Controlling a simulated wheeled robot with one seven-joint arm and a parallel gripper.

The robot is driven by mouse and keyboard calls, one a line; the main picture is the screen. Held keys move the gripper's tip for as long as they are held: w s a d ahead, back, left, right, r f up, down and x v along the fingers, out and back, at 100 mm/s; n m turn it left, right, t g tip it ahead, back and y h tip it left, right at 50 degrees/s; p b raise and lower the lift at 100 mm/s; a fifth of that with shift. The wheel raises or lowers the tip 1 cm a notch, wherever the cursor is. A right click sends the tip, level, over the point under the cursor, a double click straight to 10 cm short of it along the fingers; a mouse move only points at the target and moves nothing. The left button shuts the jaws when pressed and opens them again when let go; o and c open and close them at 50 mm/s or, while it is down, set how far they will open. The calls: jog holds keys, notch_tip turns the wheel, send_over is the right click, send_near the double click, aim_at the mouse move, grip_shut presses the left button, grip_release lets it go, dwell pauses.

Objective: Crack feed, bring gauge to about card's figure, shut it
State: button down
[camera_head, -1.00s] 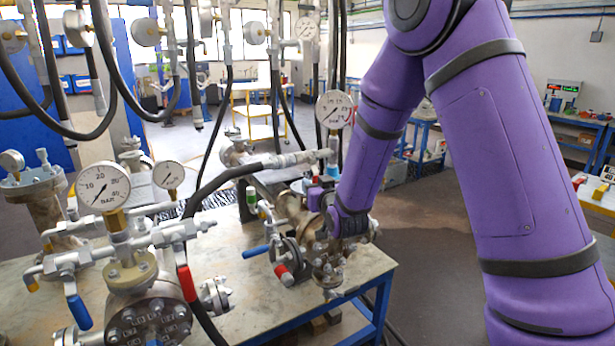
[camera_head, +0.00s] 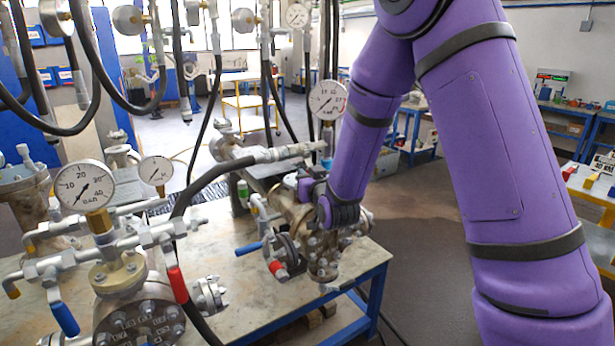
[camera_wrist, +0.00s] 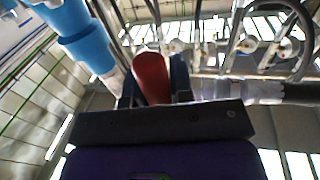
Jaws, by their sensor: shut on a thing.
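My gripper (camera_head: 307,186) is at the vessel on the far right end of the bench, partly hidden behind my purple wrist. In the wrist view my gripper (camera_wrist: 153,80) is shut on a red handle (camera_wrist: 151,78), which stands between the dark fingers. A round white gauge (camera_head: 327,100) stands upright just above and behind my wrist; its needle is too small to read surely. A blue-handled lever (camera_head: 249,248) and a red-handled lever (camera_head: 277,268) are on the valve left of the vessel's flange. I cannot make out the card or its figure.
The near vessel at left carries a large gauge (camera_head: 84,187), a smaller gauge (camera_head: 155,170), a red lever (camera_head: 177,285) and a blue lever (camera_head: 64,319). Black hoses hang at upper left and one crosses the bench (camera_head: 225,265). Floor right of the bench is clear.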

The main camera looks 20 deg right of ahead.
jog(key=shift+s+a+m+g, duration=0.15)
jog(key=shift+a+m, duration=0.25)
jog(key=shift+m, duration=0.3)
jog(key=shift+s+a+m+g, duration=0.15)
jog(key=shift+a+m, duration=0.2)
jog(key=shift+m, duration=0.35)
jog(key=shift+w, duration=0.1)
jog(key=c, duration=1)
grip_release()
